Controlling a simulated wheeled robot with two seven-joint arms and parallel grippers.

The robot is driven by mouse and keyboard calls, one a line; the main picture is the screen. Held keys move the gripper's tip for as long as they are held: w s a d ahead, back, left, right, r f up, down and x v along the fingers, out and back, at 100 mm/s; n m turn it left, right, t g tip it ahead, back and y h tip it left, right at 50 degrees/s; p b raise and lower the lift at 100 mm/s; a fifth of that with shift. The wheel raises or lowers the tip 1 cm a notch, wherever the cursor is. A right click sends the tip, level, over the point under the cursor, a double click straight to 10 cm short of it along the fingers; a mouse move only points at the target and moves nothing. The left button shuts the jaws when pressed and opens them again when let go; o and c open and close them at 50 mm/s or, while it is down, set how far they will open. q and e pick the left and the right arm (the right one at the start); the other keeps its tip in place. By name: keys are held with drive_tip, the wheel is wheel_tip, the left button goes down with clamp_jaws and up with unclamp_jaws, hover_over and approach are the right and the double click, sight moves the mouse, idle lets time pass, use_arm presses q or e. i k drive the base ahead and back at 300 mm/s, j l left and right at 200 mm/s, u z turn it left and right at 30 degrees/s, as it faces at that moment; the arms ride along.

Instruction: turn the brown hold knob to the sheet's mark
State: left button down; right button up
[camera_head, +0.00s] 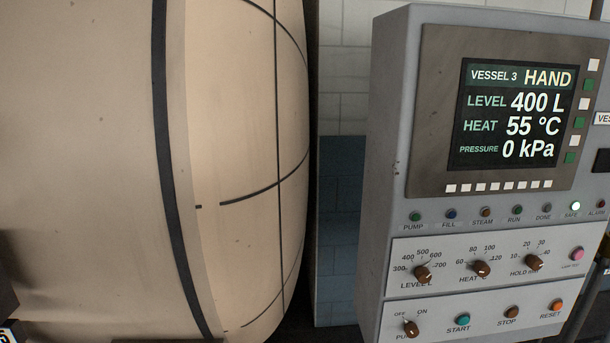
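The brown hold knob (533,262) is the rightmost of three brown knobs on the grey control panel (385,150). Its scale reads 10, 20, 30 and 40 around its upper side. The knob is small here and I cannot tell exactly where its pointer stands. No sheet with a mark is visible. Neither of my grippers is in view, and nothing touches the knob.
The level knob (423,274) and heat knob (481,268) sit left of the hold knob, a pink button (577,254) right. Below are a pump knob (410,328) and start, stop and reset buttons. The screen (516,115) reads HAND. A large cream vessel (90,150) fills the left.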

sight(534, 262)
drive_tip(key=z, duration=1.3)
